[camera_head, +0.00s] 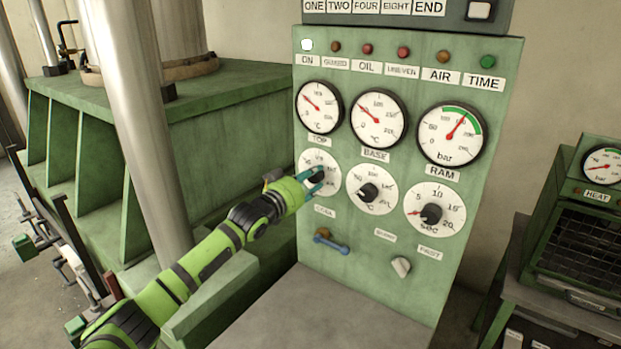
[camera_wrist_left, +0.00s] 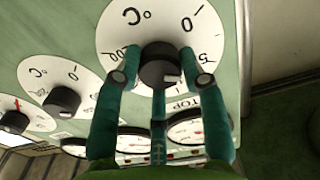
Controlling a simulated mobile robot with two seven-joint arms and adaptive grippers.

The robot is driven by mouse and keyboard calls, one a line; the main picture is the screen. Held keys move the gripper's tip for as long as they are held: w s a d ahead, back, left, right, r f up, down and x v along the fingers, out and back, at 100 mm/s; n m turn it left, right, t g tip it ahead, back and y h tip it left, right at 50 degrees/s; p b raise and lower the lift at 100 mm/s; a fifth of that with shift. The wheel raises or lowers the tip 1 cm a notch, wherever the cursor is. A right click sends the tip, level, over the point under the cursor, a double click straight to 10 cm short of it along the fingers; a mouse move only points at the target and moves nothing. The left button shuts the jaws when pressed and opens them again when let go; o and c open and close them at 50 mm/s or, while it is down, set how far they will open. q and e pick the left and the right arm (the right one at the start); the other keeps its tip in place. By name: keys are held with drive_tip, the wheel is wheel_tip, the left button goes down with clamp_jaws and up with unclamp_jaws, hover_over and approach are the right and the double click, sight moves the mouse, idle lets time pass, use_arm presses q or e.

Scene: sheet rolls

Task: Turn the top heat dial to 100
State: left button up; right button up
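The top heat dial is a white round scale (camera_head: 306,158) with a black knob (camera_wrist_left: 158,66), under the gauge labelled TOP (camera_head: 319,107) on the green panel. My left gripper (camera_head: 318,180) reaches it from the left. In the left wrist view its teal fingers (camera_wrist_left: 160,55) stand on either side of the knob, close to its edges. I cannot tell whether they press on it or leave a small gap. The fingers partly cover the knob and scale, so its exact setting is hard to read. My right gripper is not in view.
The base dial (camera_head: 369,192) and the seconds dial (camera_head: 431,213) sit to the right on the panel. A blue-handled lever (camera_head: 331,243) and a pale switch (camera_head: 401,266) are below. A grey shelf (camera_head: 320,310) juts out under the panel. A green heater unit (camera_head: 590,235) stands at right.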

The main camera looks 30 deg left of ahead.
use_arm(q)
drive_tip(key=shift+c, duration=0.8)
drive_tip(key=shift+r, duration=0.1)
drive_tip(key=shift+m, duration=0.4)
drive_tip(key=shift+r+m, duration=0.15)
drive_tip(key=shift+m, duration=5.35)
